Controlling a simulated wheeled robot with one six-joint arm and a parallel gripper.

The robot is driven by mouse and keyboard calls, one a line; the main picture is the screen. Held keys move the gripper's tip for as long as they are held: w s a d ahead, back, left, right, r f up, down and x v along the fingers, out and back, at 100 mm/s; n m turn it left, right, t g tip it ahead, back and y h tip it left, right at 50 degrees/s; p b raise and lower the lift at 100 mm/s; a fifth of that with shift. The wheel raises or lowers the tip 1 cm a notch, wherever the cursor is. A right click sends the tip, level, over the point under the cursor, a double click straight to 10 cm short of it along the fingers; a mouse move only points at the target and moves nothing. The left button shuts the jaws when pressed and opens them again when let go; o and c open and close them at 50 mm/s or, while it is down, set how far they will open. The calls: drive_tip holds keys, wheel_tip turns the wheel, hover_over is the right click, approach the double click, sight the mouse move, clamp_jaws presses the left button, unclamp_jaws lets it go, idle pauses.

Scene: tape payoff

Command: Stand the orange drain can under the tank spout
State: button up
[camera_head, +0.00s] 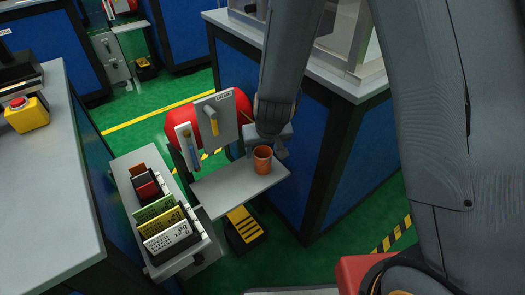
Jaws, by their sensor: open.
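The orange drain can (262,161) stands upright on a small grey shelf (225,192), near its right end. My gripper (265,151) is open right at the can, reaching down from above. One finger shows on each side of the can's upper part; I cannot tell whether they touch it. A red rounded body (240,106), perhaps the tank, shows behind a grey upright panel (217,121) to the left of my gripper. I cannot make out a spout clearly.
A rack of coloured cards (165,228) stands left of the shelf. A yellow-and-black striped pedal (244,223) sits on the floor below. A blue cabinet (305,170) stands close on the right. A grey bench (50,190) with a red-and-yellow button (27,113) is at left.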

drive_tip(key=a+p+v, duration=0.1)
drive_tip(key=p+v, duration=0.4)
drive_tip(key=v, duration=0.5)
drive_tip(key=shift+d, duration=0.45)
drive_tip(key=shift+s+r, duration=0.1)
drive_tip(key=shift+r, duration=0.05)
drive_tip(key=s+d+r+m+g+h+p, duration=0.1)
drive_tip(key=s+d+r+g+p, duration=0.3)
drive_tip(key=s+d+r, duration=1.2)
wheel_tip(320, 180, up, 2)
drive_tip(key=s+m+p, duration=0.1)
drive_tip(key=s+p, duration=0.1)
drive_tip(key=p, duration=0.1)
drive_tip(key=shift+p, duration=0.3)
drive_tip(key=shift+s+r, duration=0.1)
drive_tip(key=shift+r, duration=0.05)
